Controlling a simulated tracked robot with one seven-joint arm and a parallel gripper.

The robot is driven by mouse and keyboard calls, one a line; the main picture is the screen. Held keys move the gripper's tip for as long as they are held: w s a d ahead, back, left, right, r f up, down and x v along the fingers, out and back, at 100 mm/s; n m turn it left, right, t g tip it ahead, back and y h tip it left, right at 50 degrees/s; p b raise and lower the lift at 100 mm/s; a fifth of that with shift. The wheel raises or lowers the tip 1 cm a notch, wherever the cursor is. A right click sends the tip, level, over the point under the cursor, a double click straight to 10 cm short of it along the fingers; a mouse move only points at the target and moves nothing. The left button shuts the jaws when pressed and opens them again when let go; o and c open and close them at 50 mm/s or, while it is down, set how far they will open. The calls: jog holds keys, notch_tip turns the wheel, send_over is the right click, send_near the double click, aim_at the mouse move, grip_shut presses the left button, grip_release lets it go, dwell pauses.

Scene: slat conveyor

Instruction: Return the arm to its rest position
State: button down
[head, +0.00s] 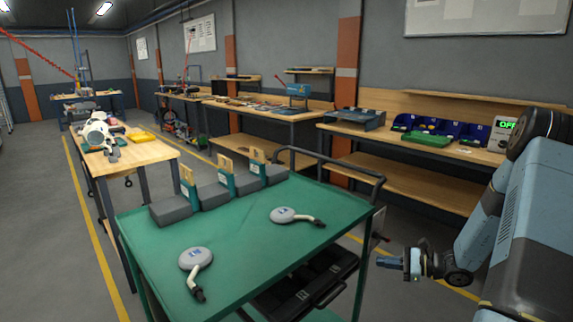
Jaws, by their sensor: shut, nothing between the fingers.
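My arm comes in from the right side of the head view. My gripper (391,262) is at its end, pointing left, beside the right side of the green-topped cart (245,240) and apart from it. It is small in the picture; its fingers look shut and hold nothing. The upper arm stands high at the far right, and the forearm bends down towards the gripper. No mark of a rest position shows.
Two grey disc-shaped tools (195,258) (284,215) lie on the cart, with grey blocks and green-and-tan holders (226,183) along its back edge. A wooden table (136,153) stands behind left. Workbenches (455,150) line the wall. Floor at left is clear.

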jog(key=s+a+r+n+g+h, duration=0.3)
jog(key=s+a+r+n, duration=0.25)
jog(key=r, duration=0.45)
jog(key=s+a+r+n+g+h, duration=0.4)
jog(key=s+r+n, duration=0.2)
jog(key=r, duration=0.4)
jog(key=s+d+r+n+t+h, duration=0.1)
jog(key=s+r+n+t+h, duration=0.5)
jog(key=s+r, duration=0.8)
jog(key=s+n+h, duration=0.1)
jog(key=s+n, duration=0.1)
jog(key=s, duration=0.1)
jog(key=shift+s+r, duration=0.35)
jog(key=shift+d, duration=0.1)
